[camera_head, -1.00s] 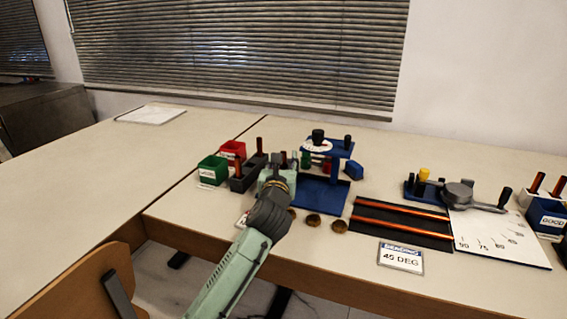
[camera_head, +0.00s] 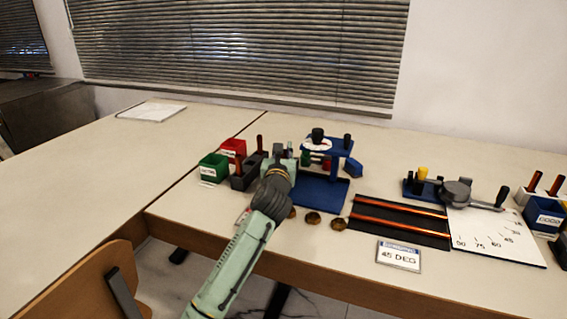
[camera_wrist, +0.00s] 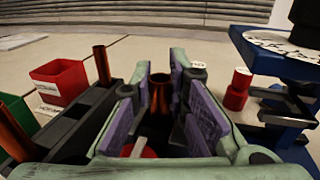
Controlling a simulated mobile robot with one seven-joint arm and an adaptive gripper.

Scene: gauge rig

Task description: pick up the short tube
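A copper tube (camera_wrist: 160,93) stands upright between the purple-padded fingers of my gripper (camera_wrist: 163,80) in the wrist view. The fingers are open, with gaps showing beside the tube; its lower end is hard to make out. Another copper tube (camera_wrist: 102,65) stands in the dark rack (camera_wrist: 85,122) to the left, and a third (camera_wrist: 14,132) leans in at the left edge. In the head view my gripper (camera_head: 279,168) is beside the dark rack (camera_head: 243,183), and my wrist hides part of this area. I cannot tell by length which tube is the short one.
A red bin (camera_head: 233,147) and a green bin (camera_head: 212,168) stand left of the rack. A blue stand (camera_head: 336,172) with a dial is close on the right. Two long copper rods lie on a black mat (camera_head: 400,222). Brass discs (camera_head: 312,218) lie in front.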

